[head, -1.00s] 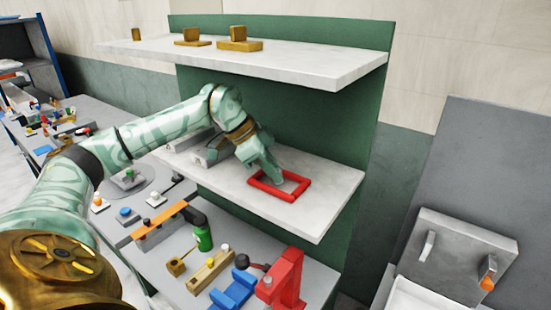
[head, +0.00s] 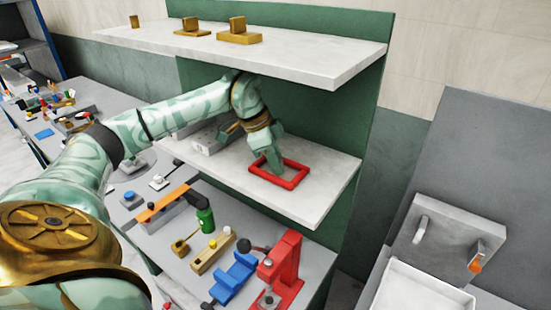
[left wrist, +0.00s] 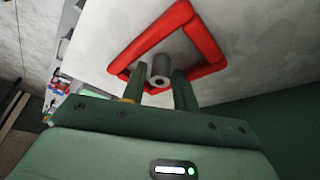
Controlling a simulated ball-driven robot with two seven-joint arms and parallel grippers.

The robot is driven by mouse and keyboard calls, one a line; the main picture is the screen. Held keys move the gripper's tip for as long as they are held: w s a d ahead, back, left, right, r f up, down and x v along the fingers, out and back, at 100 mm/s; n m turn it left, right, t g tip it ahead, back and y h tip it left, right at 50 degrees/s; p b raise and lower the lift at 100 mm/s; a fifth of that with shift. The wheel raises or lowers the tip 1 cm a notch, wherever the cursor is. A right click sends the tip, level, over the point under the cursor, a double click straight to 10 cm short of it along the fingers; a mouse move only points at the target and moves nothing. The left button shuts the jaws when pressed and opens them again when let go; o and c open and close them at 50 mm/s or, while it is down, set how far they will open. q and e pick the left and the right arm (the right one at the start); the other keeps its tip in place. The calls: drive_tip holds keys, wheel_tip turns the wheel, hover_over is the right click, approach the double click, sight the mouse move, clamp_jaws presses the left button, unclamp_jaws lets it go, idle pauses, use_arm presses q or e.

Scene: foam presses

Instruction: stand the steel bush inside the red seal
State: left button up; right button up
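The red seal (head: 292,184), a flat four-sided frame, lies on the lower shelf and also shows in the left wrist view (left wrist: 199,32). The steel bush (left wrist: 160,68), a short grey cylinder with a hole in its end, shows there inside the seal's outline, near one side. My left gripper (left wrist: 160,76) has one finger on each side of the bush; whether both fingers press on it is unclear. In the head view my left gripper (head: 274,170) reaches down into the seal from its left side and hides the bush. My right gripper is out of view.
The upper shelf (head: 300,60), with brass-coloured blocks, overhangs my left arm. A grey metal block (head: 212,136) lies left of the seal on the lower shelf. The shelf's front right part is clear. Below stand a red press (head: 279,265) and a blue block (head: 233,278).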

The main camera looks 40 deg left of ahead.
use_arm(q)
drive_tip(key=shift+a+r+b, duration=0.2)
drive_tip(key=shift+r+b, duration=0.15)
drive_tip(key=shift+r, duration=0.1)
drive_tip(key=s+a+b, duration=0.2)
drive_tip(key=s+a, duration=0.1)
drive_tip(key=a, duration=0.1)
drive_tip(key=s+a+b, duration=0.3)
drive_tip(key=s+a, duration=0.1)
drive_tip(key=shift+s+a, duration=0.1)
drive_tip(key=shift+s+a+r, duration=0.2)
drive_tip(key=shift+s+a, duration=0.2)
drive_tip(key=shift+a, duration=0.05)
drive_tip(key=shift+f, duration=0.1)
